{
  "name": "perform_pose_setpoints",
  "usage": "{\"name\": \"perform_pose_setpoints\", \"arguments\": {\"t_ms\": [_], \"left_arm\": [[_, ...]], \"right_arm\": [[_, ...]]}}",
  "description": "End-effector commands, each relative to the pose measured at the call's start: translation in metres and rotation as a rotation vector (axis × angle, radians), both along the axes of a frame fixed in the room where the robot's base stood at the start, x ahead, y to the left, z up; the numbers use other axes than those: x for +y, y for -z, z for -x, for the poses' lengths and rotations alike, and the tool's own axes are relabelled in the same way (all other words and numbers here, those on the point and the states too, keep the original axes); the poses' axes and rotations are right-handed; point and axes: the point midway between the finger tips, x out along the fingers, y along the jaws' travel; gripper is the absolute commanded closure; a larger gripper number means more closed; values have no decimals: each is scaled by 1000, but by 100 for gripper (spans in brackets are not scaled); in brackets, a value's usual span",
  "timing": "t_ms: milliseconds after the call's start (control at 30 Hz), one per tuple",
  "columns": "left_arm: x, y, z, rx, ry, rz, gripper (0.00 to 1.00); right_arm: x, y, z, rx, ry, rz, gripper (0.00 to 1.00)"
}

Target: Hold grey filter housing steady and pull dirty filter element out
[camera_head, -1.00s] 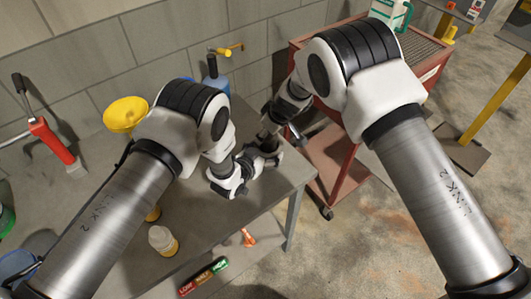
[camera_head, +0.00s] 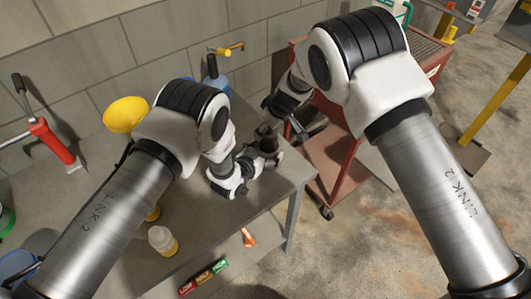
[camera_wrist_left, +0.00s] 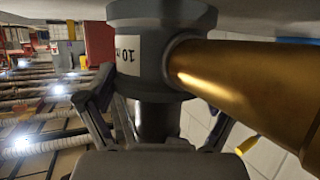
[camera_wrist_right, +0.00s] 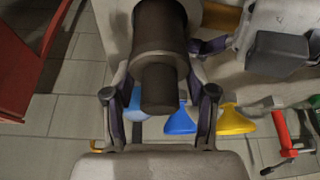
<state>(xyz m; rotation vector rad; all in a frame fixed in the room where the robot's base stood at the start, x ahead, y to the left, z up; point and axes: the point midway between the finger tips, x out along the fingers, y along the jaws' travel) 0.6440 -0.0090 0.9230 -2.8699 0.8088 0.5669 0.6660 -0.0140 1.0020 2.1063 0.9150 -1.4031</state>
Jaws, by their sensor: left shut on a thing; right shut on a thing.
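The grey filter housing (camera_wrist_left: 160,45) with a white label fills the top of the left wrist view. A gold pipe joins its side. My left gripper (camera_wrist_left: 155,115) is shut on it, one finger on each side; in the head view this gripper (camera_head: 250,166) is above the bench. The dirty filter element (camera_wrist_right: 160,85), a dark brown cylinder, shows in the right wrist view below a wider collar. My right gripper (camera_wrist_right: 160,110) is shut on it. In the head view, the right gripper (camera_head: 270,126) is just above the left one. How far the element sits in the housing is unclear.
The grey bench (camera_head: 205,240) holds a yellow funnel (camera_head: 124,114), a red-handled tool (camera_head: 50,140), a blue bottle (camera_head: 214,76) and a white-lidded jar (camera_head: 162,241). A red cart (camera_head: 345,175) stands to the right. A block wall is behind.

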Motion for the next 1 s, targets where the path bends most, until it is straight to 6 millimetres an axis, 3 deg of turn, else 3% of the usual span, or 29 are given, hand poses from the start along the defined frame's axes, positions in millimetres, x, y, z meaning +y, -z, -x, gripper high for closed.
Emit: {"name": "perform_pose_setpoints", "arguments": {"t_ms": [1000], "left_arm": [[0, 6, 4, 15, 1, -5, 80]], "right_arm": [[0, -69, 0, -2, -1, 0, 91]]}}
